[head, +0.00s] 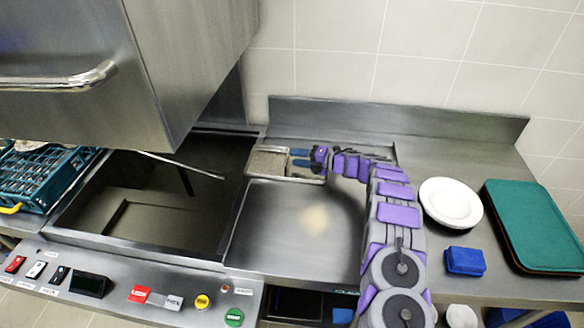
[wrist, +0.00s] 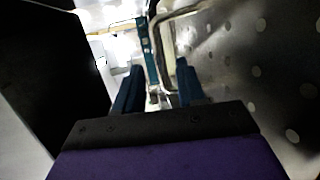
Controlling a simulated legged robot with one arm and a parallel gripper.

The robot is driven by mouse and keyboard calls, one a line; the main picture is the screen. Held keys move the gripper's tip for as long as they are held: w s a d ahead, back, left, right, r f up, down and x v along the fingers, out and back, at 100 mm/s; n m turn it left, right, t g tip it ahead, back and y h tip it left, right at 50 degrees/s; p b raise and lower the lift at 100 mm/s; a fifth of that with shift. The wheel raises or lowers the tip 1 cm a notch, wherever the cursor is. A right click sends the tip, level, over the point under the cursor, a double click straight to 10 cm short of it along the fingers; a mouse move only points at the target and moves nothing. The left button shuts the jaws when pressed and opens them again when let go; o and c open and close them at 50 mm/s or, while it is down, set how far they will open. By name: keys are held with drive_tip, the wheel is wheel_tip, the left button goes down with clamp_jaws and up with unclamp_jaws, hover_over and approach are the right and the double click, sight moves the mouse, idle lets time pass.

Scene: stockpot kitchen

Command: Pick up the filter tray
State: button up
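The filter tray (head: 267,164) appears to be the small shallow metal tray at the back left of the steel counter, beside the dark sunken bay. My gripper (head: 297,157) reaches over its right part from the right, with two blue fingers spread apart. In the wrist view my gripper (wrist: 158,88) is open, and a bent metal rod (wrist: 164,45) shows beyond and between the fingers. A perforated metal surface (wrist: 245,70) fills the right of that view; I cannot tell whether it belongs to the tray. Contact between fingers and tray is not clear.
A steel hood (head: 95,75) hangs over the sunken bay (head: 135,205) at left. A teal rack (head: 45,180) stands at far left. White plates (head: 450,203), a blue block (head: 465,261) and green trays (head: 535,228) lie at right. The counter before the tray is clear.

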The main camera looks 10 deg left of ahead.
sight(289, 168)
drive_tip(key=x, duration=0.4)
drive_tip(key=s+x, duration=0.1)
drive_tip(key=x, duration=0.1)
drive_tip(key=shift+d+r, duration=0.2)
drive_tip(key=shift+d, duration=1.05)
drive_tip(key=c, duration=0.4)
drive_tip(key=shift+c, duration=0.9)
drive_tip(key=shift+a, duration=0.2)
clamp_jaws()
drive_tip(key=shift+s+a+f, duration=0.1)
drive_tip(key=shift+a+f, duration=0.15)
drive_tip(key=shift+a, duration=0.45)
